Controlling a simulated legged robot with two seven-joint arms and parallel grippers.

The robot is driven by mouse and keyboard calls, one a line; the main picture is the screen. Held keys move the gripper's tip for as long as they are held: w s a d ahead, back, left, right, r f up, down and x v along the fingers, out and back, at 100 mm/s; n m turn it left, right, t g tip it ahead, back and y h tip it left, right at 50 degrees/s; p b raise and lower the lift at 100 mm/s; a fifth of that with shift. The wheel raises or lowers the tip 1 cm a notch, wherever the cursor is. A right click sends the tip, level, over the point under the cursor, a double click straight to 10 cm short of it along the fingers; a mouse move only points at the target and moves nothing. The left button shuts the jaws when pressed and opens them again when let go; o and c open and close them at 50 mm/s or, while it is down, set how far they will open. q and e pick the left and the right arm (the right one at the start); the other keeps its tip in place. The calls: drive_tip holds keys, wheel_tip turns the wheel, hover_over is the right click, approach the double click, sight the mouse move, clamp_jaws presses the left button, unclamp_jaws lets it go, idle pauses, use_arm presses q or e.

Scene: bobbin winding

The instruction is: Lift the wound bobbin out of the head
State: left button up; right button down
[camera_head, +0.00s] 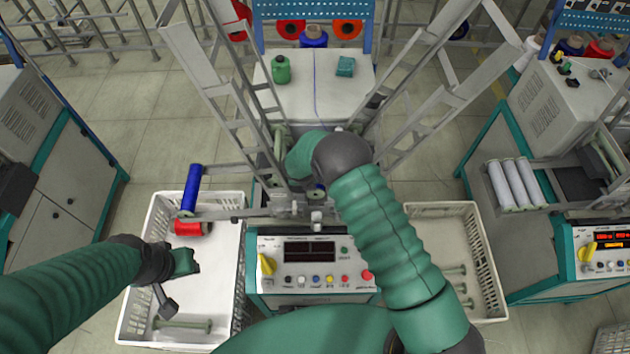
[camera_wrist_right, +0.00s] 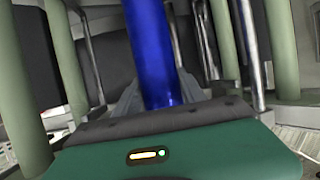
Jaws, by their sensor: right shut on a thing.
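The blue wound bobbin (camera_wrist_right: 152,50) stands in the right wrist view between the two grey fingers of my right gripper (camera_wrist_right: 155,98), which is shut on it. In the head view my right arm reaches into the winding head above the control panel. It hides most of the bobbin there, and only a bit of blue (camera_head: 318,190) shows. I cannot tell whether the bobbin is clear of its seat. My left gripper (camera_head: 166,302) hangs over the left white crate (camera_head: 138,310), away from the bobbin; its jaw opening is unclear.
Another blue bobbin (camera_head: 191,190) and a red bobbin (camera_head: 190,228) are at the left crate's far end. A bare green bobbin (camera_head: 182,325) lies near its front. A right crate (camera_head: 487,260) holds several bare bobbins. Slanted grey frame arms (camera_head: 215,85) flank the head.

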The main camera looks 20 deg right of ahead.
wheel_tip(320, 180, up, 15)
drive_tip(key=p, duration=1.2)
drive_tip(key=shift+s, duration=0.1)
